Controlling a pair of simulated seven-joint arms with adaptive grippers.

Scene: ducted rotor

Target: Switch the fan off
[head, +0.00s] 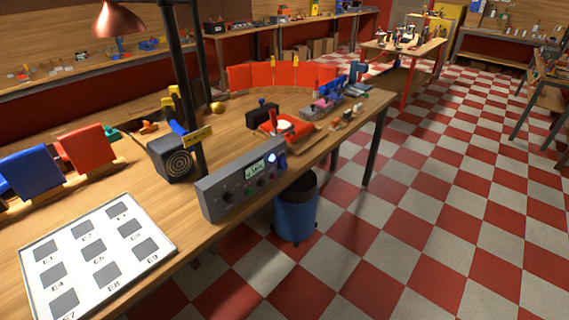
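A dark box (172,158) with a round ringed grille on its front stands on the wooden workbench, beside a black post. It may be the fan; I cannot tell whether anything turns behind the grille. A grey control panel (243,178) stands at the bench's front edge, to the right of the box. It has a small lit display (257,168), several knobs and buttons, and a bright white-blue light (271,157) near its right end. The display's text is too small to read. Neither of my grippers is in view.
A white board (70,247) with dark squares labelled E lies at the front left. A blue barrel (295,210) stands on the checked floor below the bench. Bench surface between board and box is clear.

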